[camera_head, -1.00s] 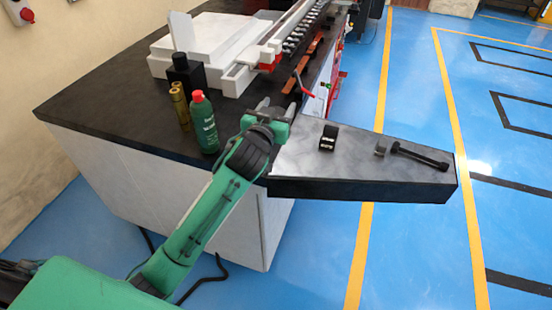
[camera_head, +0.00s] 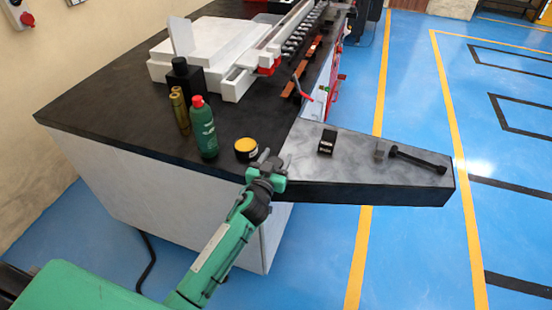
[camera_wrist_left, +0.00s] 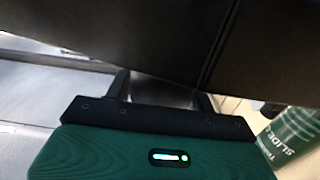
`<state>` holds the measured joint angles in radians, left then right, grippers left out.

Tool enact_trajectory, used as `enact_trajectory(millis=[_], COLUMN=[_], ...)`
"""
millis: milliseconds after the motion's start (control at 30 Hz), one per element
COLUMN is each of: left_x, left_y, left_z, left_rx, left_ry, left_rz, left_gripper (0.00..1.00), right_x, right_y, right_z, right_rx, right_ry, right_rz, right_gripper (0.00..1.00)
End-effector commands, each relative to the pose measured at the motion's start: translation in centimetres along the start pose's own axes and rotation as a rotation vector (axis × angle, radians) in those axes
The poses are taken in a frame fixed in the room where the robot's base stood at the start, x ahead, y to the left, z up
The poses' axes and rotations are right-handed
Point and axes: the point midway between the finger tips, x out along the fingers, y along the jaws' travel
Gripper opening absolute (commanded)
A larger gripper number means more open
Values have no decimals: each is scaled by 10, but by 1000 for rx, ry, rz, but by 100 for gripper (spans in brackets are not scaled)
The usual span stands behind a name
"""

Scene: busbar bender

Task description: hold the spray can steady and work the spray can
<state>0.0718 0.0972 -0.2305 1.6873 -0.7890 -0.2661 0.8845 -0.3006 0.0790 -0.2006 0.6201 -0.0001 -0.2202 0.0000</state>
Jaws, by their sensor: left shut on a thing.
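The green spray can (camera_head: 203,130) with a red cap stands upright on the dark worktop, near its front edge. Its green label shows at the right edge of the left wrist view (camera_wrist_left: 292,131). My left gripper (camera_head: 270,159) is to the right of the can and apart from it, at the worktop's front edge. In the left wrist view my left gripper's fingers (camera_wrist_left: 162,92) meet a large dark surface. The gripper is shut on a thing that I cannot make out. My right gripper is not in view.
A yellow-topped round tin (camera_head: 246,147) sits between can and gripper. A black block (camera_head: 327,142) and a black-handled tool (camera_head: 420,160) lie on the grey side shelf (camera_head: 350,172).

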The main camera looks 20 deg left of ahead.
Motion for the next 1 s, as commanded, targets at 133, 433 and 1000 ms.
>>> enact_trajectory(millis=[133, 433, 1000], left_x=[0, 0, -35], left_y=[0, 0, 0], left_z=[0, 2, 3], left_rx=[0, 1, 0], left_ry=[0, 0, -2], left_rz=[0, -1, 0], left_gripper=[27, 76, 76], right_x=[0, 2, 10], right_y=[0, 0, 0], right_z=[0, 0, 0], right_rx=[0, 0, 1], right_ry=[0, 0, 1], right_rz=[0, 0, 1], right_gripper=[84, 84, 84])
